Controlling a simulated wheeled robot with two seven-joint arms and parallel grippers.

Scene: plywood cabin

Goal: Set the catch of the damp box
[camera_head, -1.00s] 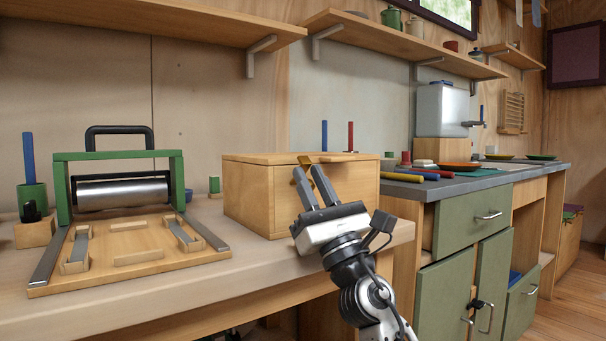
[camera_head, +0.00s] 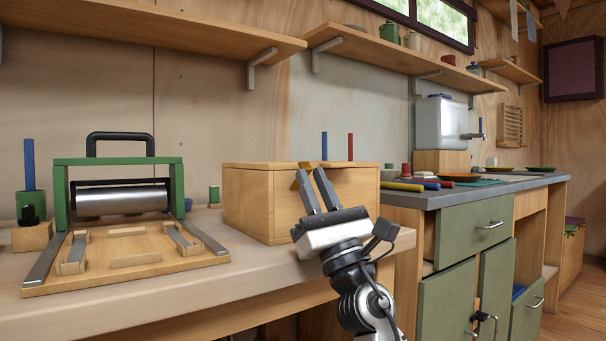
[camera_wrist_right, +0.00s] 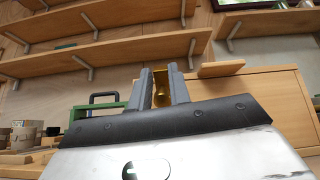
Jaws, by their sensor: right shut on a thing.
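The damp box (camera_head: 248,203) is a pale wooden box with a flat lid, standing on the bench in the middle of the head view. Its lid looks down. A brass catch (camera_head: 302,166) shows at the upper front edge, partly hidden by my right gripper (camera_head: 309,174). In the right wrist view, brass (camera_wrist_right: 161,90) shows between the two grey fingers of my right gripper (camera_wrist_right: 163,74), which is shut on it. The exact position of the catch is hard to tell behind the fingers. My left gripper is not in view.
A green-framed roller press (camera_head: 120,195) stands on the bench (camera_head: 130,310) to the left. To the right is a grey counter (camera_head: 480,185) with coloured rods and plates above green cabinets. Shelves (camera_head: 150,20) run overhead. Bench surface in front of the press is clear.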

